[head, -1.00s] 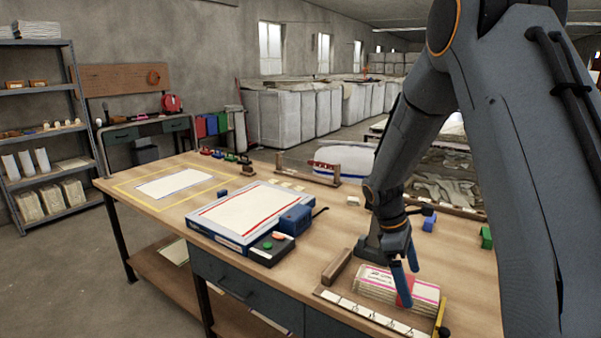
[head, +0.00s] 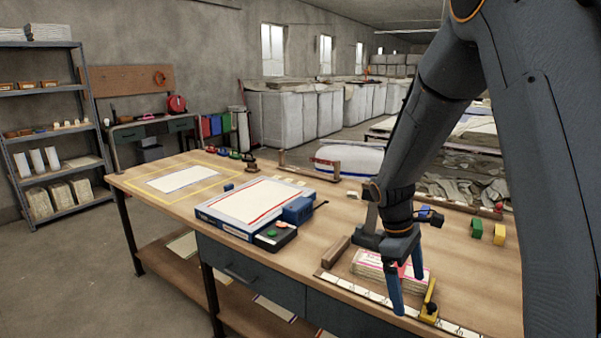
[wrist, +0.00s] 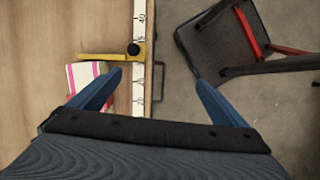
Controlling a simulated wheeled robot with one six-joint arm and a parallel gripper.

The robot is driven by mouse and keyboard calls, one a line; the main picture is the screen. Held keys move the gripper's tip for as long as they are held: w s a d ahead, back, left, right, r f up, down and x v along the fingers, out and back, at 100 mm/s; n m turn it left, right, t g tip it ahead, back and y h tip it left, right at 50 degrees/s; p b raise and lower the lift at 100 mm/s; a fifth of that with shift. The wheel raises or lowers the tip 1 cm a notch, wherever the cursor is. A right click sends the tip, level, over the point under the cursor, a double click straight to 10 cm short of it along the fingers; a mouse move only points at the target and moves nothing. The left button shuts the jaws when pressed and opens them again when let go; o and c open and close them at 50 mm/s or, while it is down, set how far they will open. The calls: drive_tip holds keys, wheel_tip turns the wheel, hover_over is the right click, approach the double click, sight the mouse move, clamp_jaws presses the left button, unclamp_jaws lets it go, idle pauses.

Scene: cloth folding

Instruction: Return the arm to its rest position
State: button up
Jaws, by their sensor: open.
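My gripper (head: 408,288) hangs from my arm at the front right of the workbench, fingers pointing down. Its two blue fingers are apart with nothing between them. It is above the bench's front edge, beside a folded stack of white cloth with pink stripes (head: 370,262), which it partly hides in the head view. In the wrist view the gripper (wrist: 158,88) is open over the bench edge, with the striped cloth (wrist: 84,78) left of the left finger.
A marked ruler strip (head: 352,290) with a yellow stop (head: 430,300) runs along the bench (head: 270,262) front. A blue-edged board (head: 250,205) and a button box (head: 276,236) lie left. Coloured blocks (head: 475,228) lie right. A dark chair (wrist: 225,45) stands on the floor.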

drive_tip(key=s+a+r+m+t+y, duration=0.1)
drive_tip(key=s+a+r+m, duration=0.1)
drive_tip(key=s+m, duration=0.3)
drive_tip(key=s+a+r+m+t+y, duration=0.1)
drive_tip(key=s+a+m, duration=0.3)
drive_tip(key=s, duration=0.5)
drive_tip(key=shift+s+a+r+m+t+y, duration=0.25)
drive_tip(key=shift+s+r+m+t+y, duration=0.15)
drive_tip(key=shift+m+y, duration=0.1)
